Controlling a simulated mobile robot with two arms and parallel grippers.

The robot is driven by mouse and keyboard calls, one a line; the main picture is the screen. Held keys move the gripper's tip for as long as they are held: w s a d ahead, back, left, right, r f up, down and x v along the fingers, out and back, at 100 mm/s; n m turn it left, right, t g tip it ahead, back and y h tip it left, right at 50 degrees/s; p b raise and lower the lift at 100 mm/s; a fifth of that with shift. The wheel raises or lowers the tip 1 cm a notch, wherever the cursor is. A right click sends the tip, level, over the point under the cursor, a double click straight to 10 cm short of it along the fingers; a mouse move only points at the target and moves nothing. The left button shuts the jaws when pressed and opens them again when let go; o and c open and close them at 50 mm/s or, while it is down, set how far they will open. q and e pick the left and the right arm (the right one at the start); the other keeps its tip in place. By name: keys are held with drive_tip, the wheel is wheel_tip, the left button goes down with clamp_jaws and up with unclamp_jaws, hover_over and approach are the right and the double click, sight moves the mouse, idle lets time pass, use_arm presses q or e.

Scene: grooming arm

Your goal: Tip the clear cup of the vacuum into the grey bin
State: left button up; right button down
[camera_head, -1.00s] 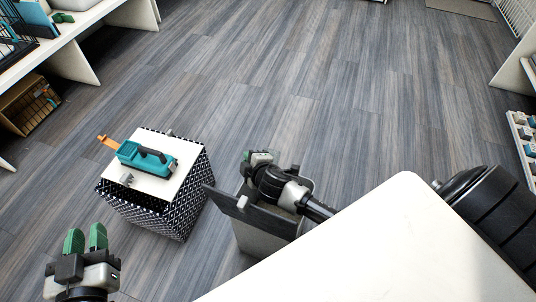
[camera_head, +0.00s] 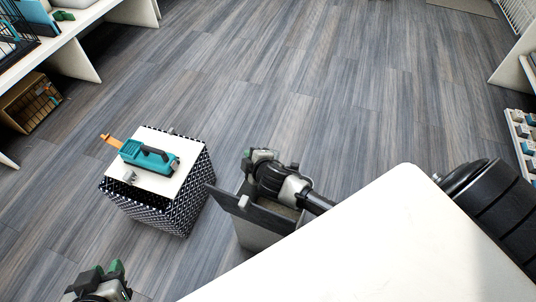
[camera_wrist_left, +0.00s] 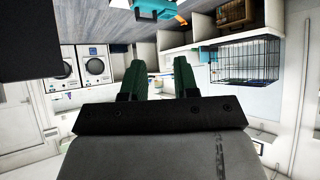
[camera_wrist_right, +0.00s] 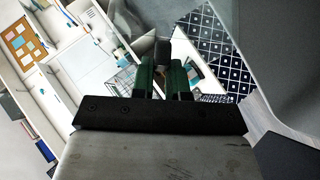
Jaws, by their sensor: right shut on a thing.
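My right gripper (camera_head: 252,154) is over the far side of the bin. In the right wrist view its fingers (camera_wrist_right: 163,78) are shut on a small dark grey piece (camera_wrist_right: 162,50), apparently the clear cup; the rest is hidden. My left gripper (camera_head: 103,270) is at the lower left, partly cut off. Its fingers (camera_wrist_left: 159,75) are apart and empty.
The patterned box (camera_head: 165,212) stands close left of the bin. A white tabletop (camera_head: 370,245) fills the lower right, beside the bin. Shelves (camera_head: 70,30) line the upper left. The wooden floor beyond is clear.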

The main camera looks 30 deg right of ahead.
use_arm(q)
drive_tip(key=s+a+g+y+p, duration=0.2)
drive_tip(key=s+a+g+p, duration=0.1)
drive_tip(key=s+g+p, duration=0.4)
wheel_tip(320, 180, down, 16)
drive_tip(key=p, duration=0.1)
drive_tip(key=shift+d+r, duration=0.2)
drive_tip(key=shift+r, duration=0.05)
use_arm(e)
drive_tip(key=g+y, duration=0.1)
drive_tip(key=r+m+g+y, duration=0.1)
drive_tip(key=shift+w+d+m+g, duration=0.1)
drive_tip(key=shift+d+m+g, duration=0.05)
drive_tip(key=shift+m+g, duration=0.2)
use_arm(q)
drive_tip(key=shift+s, duration=0.15)
